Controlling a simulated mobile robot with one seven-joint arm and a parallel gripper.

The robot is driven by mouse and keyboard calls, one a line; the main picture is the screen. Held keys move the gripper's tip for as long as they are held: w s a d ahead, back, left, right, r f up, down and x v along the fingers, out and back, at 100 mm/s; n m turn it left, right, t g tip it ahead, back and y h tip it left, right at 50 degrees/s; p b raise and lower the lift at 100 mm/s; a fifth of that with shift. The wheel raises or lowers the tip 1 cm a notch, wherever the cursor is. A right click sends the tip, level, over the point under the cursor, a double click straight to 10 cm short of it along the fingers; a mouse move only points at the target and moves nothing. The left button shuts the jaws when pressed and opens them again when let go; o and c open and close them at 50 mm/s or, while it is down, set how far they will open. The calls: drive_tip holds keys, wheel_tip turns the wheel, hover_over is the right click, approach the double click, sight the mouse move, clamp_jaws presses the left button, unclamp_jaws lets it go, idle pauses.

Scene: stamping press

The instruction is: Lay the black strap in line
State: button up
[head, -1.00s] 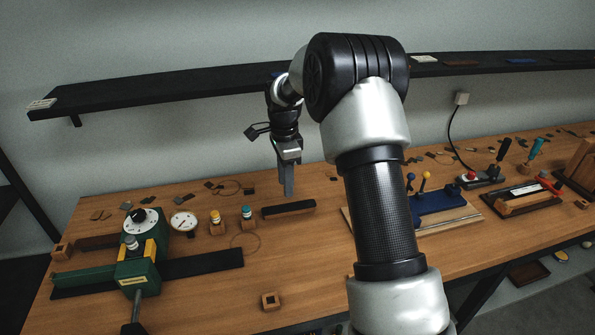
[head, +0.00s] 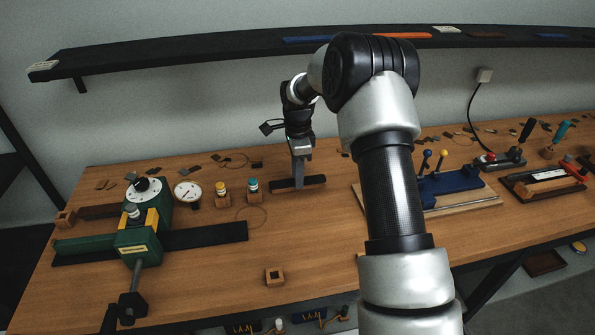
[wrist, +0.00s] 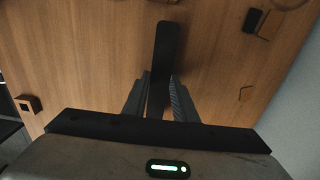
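The black strap (head: 312,182) lies flat on the wooden bench, to the right of two small bottles in wooden blocks. My gripper (head: 299,184) is pointed down over its middle, with the fingertips at the strap. In the wrist view the strap (wrist: 166,45) runs between the two fingers of my gripper (wrist: 159,78), its far end reaching past the tips. The fingers are close along both sides of it; whether they press on it I cannot tell. The part under my gripper's body is hidden.
A green press (head: 139,242) with a long dark bar (head: 205,236) stands on the left. A dial gauge (head: 187,192), a yellow-capped bottle (head: 222,188) and a teal-capped bottle (head: 253,187) are near. A blue fixture (head: 452,188) is to the right. The bench front centre is mostly clear.

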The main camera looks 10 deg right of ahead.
drive_tip(key=shift+r, duration=0.25)
drive_tip(key=c, duration=0.3)
drive_tip(key=shift+r+p, duration=1.4)
drive_tip(key=shift+r, duration=1)
drive_tip(key=shift+c, duration=0.2)
drive_tip(key=shift+r, duration=0.1)
